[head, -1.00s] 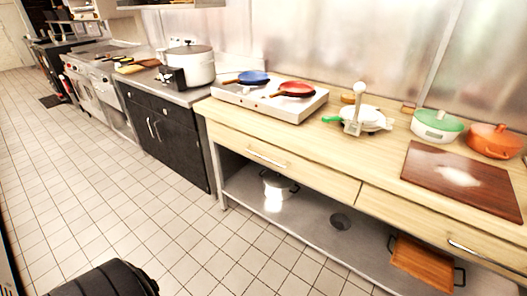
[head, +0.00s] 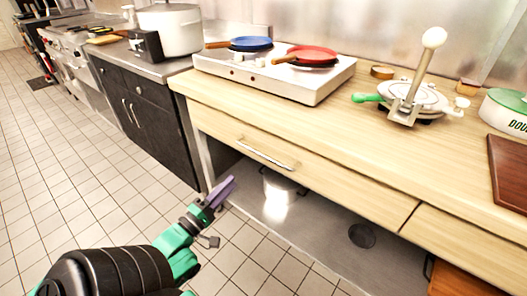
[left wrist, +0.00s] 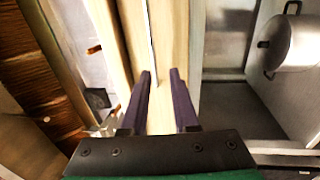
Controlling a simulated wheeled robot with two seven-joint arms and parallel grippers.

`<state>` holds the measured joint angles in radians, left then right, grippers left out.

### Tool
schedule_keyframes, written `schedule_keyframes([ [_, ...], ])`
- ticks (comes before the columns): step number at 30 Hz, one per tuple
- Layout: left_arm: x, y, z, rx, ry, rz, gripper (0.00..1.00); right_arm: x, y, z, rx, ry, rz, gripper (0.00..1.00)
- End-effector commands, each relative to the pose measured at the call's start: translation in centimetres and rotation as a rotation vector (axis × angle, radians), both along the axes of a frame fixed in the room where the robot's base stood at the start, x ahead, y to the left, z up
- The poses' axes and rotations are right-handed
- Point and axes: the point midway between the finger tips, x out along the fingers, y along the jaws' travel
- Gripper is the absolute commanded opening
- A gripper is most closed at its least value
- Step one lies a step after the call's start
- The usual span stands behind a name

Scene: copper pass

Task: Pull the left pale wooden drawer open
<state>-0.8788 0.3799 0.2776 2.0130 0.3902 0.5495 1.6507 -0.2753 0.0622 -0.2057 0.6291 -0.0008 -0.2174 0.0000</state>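The left pale wooden drawer (head: 320,177) is shut, its front flush under the counter, with a thin metal bar handle (head: 264,153) at its middle. My left gripper (head: 222,190) is in front of and below the drawer, left of the handle and apart from it. In the left wrist view the gripper (left wrist: 161,80) has its two purple fingers spread with nothing between them. The drawer front (left wrist: 172,60) and its thin handle (left wrist: 151,45) lie beyond the fingertips. My right gripper is not in view.
A double hot plate (head: 290,85) with a blue pan (head: 250,43) and a red pan (head: 312,55) stands on the counter. A pot (head: 278,184) sits on the lower shelf (head: 315,225). The tiled floor in front is clear.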

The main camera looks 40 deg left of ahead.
Motion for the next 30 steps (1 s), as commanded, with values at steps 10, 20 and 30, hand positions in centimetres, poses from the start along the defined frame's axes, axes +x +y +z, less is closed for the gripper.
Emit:
schedule_keyframes([
  [10,6.4,0.0,2.0,-0.013,-0.019,-0.005,0.28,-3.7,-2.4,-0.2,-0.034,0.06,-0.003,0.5],
  [20,13.6,0.2,3.0,-0.012,-0.012,-0.005,0.28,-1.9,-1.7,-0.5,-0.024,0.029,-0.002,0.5],
  [30,14.3,0.2,3.1,-0.012,-0.008,-0.005,0.25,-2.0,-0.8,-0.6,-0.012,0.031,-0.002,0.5],
])
